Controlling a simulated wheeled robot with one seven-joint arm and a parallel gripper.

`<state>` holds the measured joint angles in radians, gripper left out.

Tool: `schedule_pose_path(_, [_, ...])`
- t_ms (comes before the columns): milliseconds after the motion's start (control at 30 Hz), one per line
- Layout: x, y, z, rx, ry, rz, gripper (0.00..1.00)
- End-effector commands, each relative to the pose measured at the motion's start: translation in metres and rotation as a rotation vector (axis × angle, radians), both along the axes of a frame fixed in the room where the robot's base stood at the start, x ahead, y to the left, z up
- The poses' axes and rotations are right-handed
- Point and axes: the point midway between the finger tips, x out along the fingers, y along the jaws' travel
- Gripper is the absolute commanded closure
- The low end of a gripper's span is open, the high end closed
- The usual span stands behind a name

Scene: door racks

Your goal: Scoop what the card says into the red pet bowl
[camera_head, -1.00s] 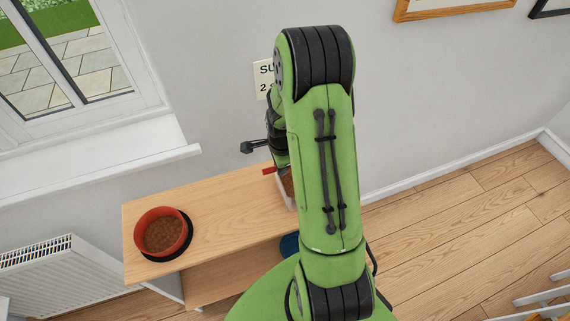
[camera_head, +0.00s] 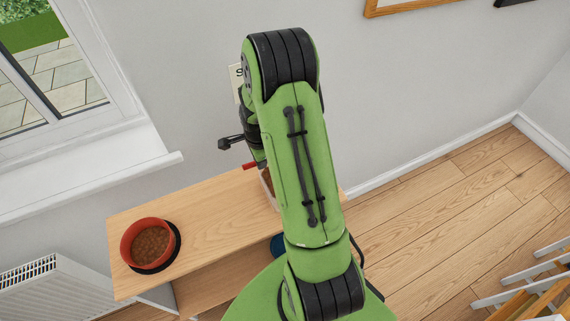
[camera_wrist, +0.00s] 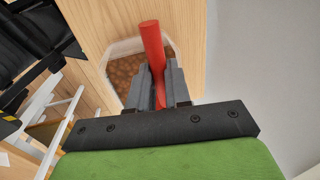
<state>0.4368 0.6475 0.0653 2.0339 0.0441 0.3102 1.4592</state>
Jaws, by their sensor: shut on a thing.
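The red pet bowl (camera_head: 147,246) stands on a black mat at the left end of the wooden table and holds brown kibble. The card (camera_head: 237,84) on the wall is mostly hidden by my arm; only the start of its writing shows. A clear bin (camera_wrist: 117,67) with brown kibble stands on the table behind my arm. My gripper (camera_wrist: 164,98) is shut on the red handle of the scoop (camera_wrist: 151,41), over the bin. The scoop's handle end also shows beside my arm in the head view (camera_head: 250,166). The scoop's head is hidden.
The wooden table (camera_head: 205,222) is clear between the bowl and the bin. A blue round thing (camera_head: 277,245) shows partly on the lower shelf. A radiator (camera_head: 48,293) and a window sill (camera_head: 100,175) are at the left. White slatted furniture (camera_head: 530,285) stands at the lower right.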

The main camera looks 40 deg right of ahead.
Motion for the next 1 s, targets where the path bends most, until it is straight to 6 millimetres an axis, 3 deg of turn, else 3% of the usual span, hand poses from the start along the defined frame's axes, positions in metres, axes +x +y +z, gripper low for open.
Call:
schedule_pose_path(300, [-0.027, 0.008, -0.001, 0.001, 0.0, 0.0, 1.0])
schedule_pose_path(500, [-0.025, 0.007, 0.0, 0.0, -0.001, 0.0, 1.0])
schedule_pose_path(733, [-0.001, 0.0, 0.0, 0.0, 0.0, 0.001, 1.0])
schedule_pose_path(1000, [-0.001, 0.0, 0.0, 0.0, 0.0, 0.0, 1.0])
